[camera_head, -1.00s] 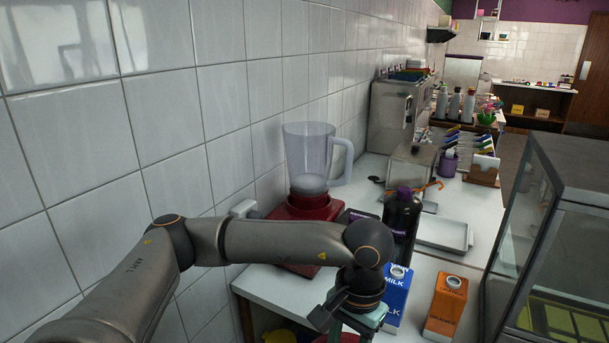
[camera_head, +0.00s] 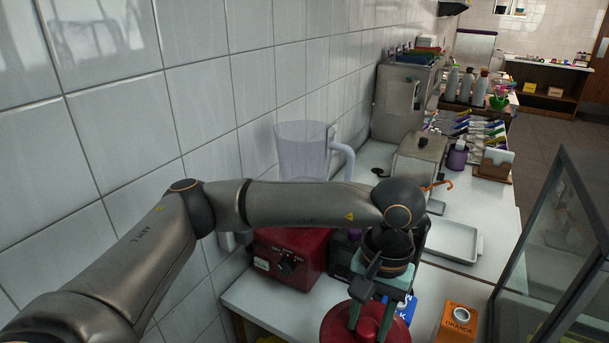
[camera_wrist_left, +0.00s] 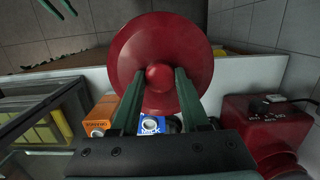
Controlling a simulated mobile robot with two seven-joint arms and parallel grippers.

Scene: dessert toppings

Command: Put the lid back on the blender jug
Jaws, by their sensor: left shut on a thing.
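The red round lid (camera_head: 345,326) with a raised knob is held by my left gripper (camera_head: 372,318), low in the head view. In the left wrist view the lid (camera_wrist_left: 165,50) faces me, and the left fingers (camera_wrist_left: 160,85) are shut on its knob. The clear blender jug (camera_head: 302,155) stands upright on its red base (camera_head: 290,262) against the tiled wall. My left forearm hides the jug's lower part. The jug's top has no lid on it. In the left wrist view the base (camera_wrist_left: 265,125) is at the right. Green prongs, perhaps my right gripper (camera_wrist_left: 58,7), show at the top left.
An orange carton (camera_head: 457,322) and a blue milk carton (camera_head: 405,306) stand near the lid. A glass display case (camera_head: 560,240) bounds the right side. A pale tray (camera_head: 450,240) and a steel machine (camera_head: 402,100) lie farther back on the counter.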

